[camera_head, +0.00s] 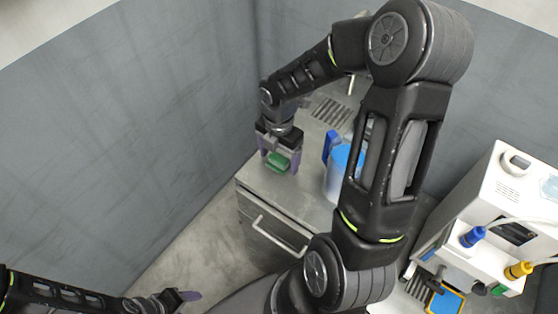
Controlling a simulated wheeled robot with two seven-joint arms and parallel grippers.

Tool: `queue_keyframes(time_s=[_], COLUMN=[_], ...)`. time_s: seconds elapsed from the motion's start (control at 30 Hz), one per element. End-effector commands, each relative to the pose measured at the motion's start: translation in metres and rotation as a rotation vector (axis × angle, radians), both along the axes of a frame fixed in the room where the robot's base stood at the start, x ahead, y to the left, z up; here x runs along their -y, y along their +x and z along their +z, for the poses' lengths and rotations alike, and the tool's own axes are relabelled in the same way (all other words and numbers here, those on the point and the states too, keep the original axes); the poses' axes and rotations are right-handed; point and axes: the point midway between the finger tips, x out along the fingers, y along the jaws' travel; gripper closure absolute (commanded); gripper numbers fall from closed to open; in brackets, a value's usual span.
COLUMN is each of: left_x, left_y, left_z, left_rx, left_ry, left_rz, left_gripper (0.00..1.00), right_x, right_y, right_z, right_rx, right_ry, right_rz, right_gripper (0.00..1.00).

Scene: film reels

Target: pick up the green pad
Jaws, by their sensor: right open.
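The green pad (278,161) sits at the left corner of a grey metal cabinet top. My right gripper (278,166) is over it, pointing down, with its purple fingers apart on either side of the pad. I cannot tell whether the fingers touch the pad. My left gripper (186,297) is low at the bottom left, away from the cabinet, and its finger opening is not clear.
A blue jug (339,170) stands on the cabinet top (311,196), right of the pad and partly behind my arm. A white machine (510,188) with blue and yellow plugs is at the right. Grey walls (130,120) stand behind and left.

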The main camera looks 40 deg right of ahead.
Motion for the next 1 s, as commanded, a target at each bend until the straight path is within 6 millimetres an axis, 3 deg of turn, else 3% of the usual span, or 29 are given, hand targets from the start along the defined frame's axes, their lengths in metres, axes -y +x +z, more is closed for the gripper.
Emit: queue_keyframes(time_s=[0.27, 1.0], left_x=[0.0001, 0.0], left_y=[0.0, 0.0], left_z=[0.0, 0.0], left_rx=[0.0, 0.0], left_ry=[0.0, 0.0], left_rz=[0.0, 0.0], left_gripper=[0.4, 0.4], right_x=[0.0, 0.0], right_y=[0.0001, 0.0001], right_z=[0.0002, 0.0003], right_rx=[0.0, 0.0], right_ry=[0.0, 0.0], right_rz=[0.0, 0.0], right_gripper=[0.21, 0.81])
